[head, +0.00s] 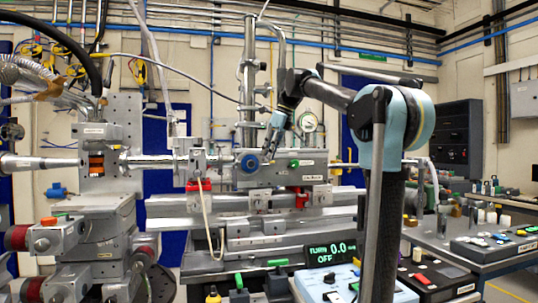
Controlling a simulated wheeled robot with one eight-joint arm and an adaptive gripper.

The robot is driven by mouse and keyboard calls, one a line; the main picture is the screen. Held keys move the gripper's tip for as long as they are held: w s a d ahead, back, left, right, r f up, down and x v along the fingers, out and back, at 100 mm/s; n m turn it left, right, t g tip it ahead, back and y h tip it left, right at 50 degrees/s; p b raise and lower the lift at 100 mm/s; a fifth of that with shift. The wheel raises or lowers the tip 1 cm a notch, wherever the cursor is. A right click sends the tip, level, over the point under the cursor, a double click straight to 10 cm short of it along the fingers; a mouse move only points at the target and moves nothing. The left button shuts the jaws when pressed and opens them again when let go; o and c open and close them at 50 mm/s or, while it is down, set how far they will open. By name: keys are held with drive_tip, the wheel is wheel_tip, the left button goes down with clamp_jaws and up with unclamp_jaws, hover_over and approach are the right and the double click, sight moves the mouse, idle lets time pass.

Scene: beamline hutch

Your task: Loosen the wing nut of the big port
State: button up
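My gripper (269,150) points down in front of the grey metal beamline chamber (325,178), near the middle of the head view. Its fingers are small and seen from the side, so I cannot tell whether they are open or shut, or whether they touch anything. A round blue cap or knob (249,163) is just left of the fingertips on the chamber's front. I cannot tell for sure which part is the big port, and no wing nut can be made out. A display (331,252) below reads "TURN 0.0" and "OFF".
A dial gauge (308,122) stands on the chamber, right of my gripper. Red clamps (199,185) and a hanging pale cable (207,222) are to the left. A blue-white control box (325,285) stands in front. A bench (440,247) with switch boxes is at the right.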

drive_tip(key=shift+f, duration=0.1)
drive_tip(key=shift+c, duration=0.6)
clamp_jaws()
